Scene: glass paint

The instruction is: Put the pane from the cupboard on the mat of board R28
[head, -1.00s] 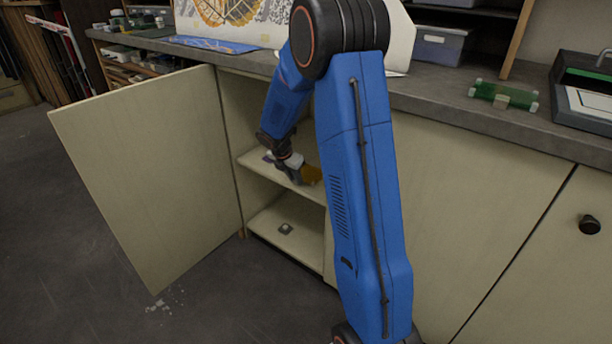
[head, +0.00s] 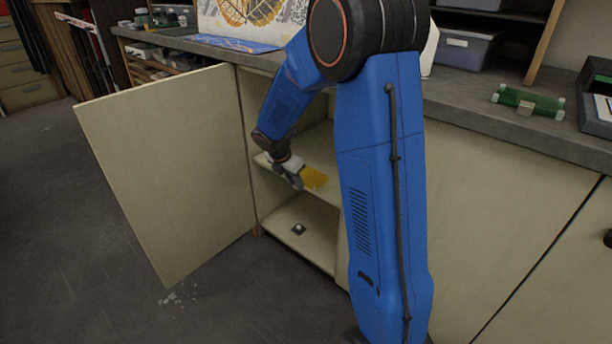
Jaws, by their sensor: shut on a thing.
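An amber-yellow pane (head: 315,178) is at the upper shelf (head: 325,192) of the open cupboard, near the shelf's front edge. My gripper (head: 298,181) is shut on the pane's left side. I cannot tell whether the pane still touches the shelf. A blue mat (head: 232,44) lies on the worktop behind and above the cupboard, in front of a patterned board (head: 243,15). My arm hides part of the worktop and the board's right side. No board label is readable.
The cupboard door (head: 165,165) stands wide open to the left. A small dark object (head: 298,229) lies on the lower shelf. Pale fragments (head: 178,296) lie on the floor. A green object (head: 527,101) and a grey bin (head: 464,48) are on the right worktop.

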